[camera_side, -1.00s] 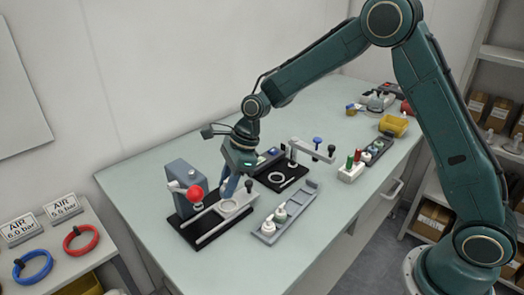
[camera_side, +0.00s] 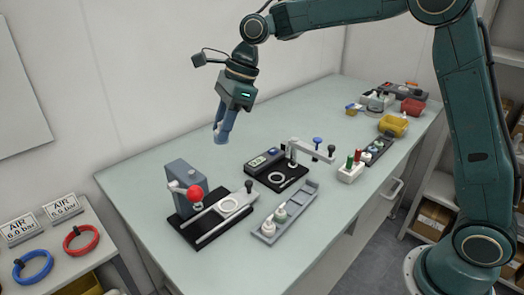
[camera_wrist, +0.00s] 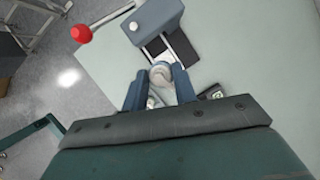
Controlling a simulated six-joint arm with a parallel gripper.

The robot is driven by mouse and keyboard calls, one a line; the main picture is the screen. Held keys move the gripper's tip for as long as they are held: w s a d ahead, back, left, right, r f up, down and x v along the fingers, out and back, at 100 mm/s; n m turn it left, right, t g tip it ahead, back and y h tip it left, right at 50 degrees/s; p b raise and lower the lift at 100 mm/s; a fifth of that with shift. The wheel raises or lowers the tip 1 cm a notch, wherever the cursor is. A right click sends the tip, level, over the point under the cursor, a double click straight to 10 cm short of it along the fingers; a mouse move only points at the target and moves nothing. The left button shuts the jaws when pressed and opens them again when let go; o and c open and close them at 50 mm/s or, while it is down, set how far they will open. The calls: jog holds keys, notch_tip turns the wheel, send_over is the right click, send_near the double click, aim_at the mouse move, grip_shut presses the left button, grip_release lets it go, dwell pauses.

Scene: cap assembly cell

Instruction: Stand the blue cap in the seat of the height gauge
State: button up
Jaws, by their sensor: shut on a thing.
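My gripper (camera_side: 222,127) is up in the air above the back of the bench, behind the press, with its jaws shut on a small round part. I take this part to be the blue cap (camera_side: 221,138); it looks bluish at the fingertips in the side view. In the wrist view the held part (camera_wrist: 160,74) looks pale, between the two fingers, which hide its sides. The height gauge (camera_side: 269,182) stands right of the press, with a dark base, a display and an overhanging arm. Its ring-shaped seat (camera_side: 283,171) looks empty.
The press (camera_side: 184,178) with its red ball lever (camera_side: 195,194) and an empty ring nest (camera_side: 229,206) stands at front left.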

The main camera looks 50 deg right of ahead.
dwell(0.7)
jog(key=shift+w+d+f+n, duration=0.1)
jog(key=shift+d+f+n, duration=0.2)
jog(key=shift+f+n, duration=0.1)
jog(key=shift+s+d+f+n+g+h, duration=1.6)
jog(key=shift+d+f+n+g, duration=1.5)
jog(key=shift+d+f+n, duration=5.15)
jog(key=shift+w+d+r+n, duration=0.2)
jog(key=shift+w+r+n, duration=0.3)
jog(key=shift+r, duration=0.3)
jog(key=shift+w+d+r+n, duration=0.15)
jog(key=shift+w+r+n, duration=0.25)
jog(key=shift+w+r, duration=0.35)
jog(key=shift+w+d+r+n, duration=0.2)
jog(key=shift+w+r+n, duration=0.25)
jog(key=shift+r, duration=0.4)
jog(key=shift+f, duration=0.15)
jog(key=shift+f, duration=3.2)
